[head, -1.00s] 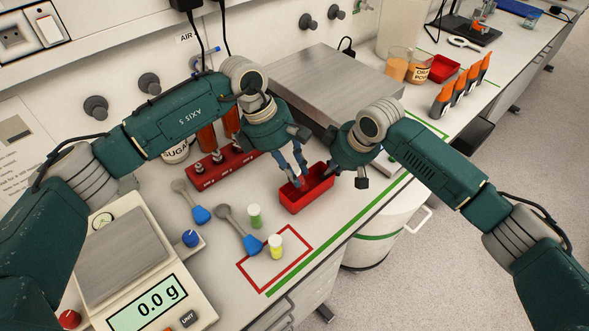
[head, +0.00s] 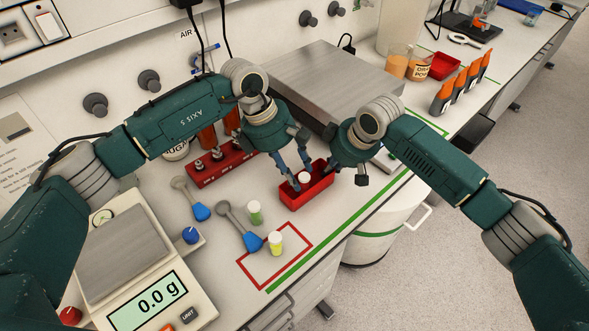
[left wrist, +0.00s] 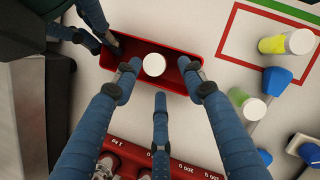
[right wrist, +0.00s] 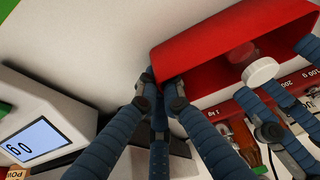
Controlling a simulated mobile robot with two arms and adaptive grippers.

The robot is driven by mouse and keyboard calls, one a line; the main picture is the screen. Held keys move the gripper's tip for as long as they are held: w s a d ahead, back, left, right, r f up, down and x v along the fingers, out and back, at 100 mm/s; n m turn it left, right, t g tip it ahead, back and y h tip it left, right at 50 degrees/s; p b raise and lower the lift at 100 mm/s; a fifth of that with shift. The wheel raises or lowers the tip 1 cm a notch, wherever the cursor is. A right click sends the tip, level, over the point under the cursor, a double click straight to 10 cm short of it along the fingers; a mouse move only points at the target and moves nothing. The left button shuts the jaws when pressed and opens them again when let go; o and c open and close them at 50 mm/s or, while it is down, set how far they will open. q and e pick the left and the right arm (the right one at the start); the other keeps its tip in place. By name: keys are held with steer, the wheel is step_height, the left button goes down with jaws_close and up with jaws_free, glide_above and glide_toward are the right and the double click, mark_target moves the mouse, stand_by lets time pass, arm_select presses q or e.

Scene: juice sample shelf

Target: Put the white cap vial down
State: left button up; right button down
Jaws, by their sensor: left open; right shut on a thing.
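The white cap vial (head: 305,178) stands in the red bin (head: 312,198); only its round white cap shows clearly. The cap is also visible in the left wrist view (left wrist: 154,65) and the right wrist view (right wrist: 260,72). My left gripper (left wrist: 158,84) is open, its fingers spread around the cap inside the bin and apart from it. My right gripper (right wrist: 158,92) is shut on the end wall of the red bin. The lower body of the vial is hidden under its cap and by the bin walls.
A red weight rack (head: 222,168) is behind the bin. A scale (head: 150,300) reading 0.0 g is at front left.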

arm_select(q)
steer(key=shift+r, duration=0.1)
steer(key=v, duration=1.3)
steer(key=shift+d, duration=0.15)
arm_select(e)
steer(key=c, duration=1.8)
jaws_free()
steer(key=shift+c, duration=0.2)
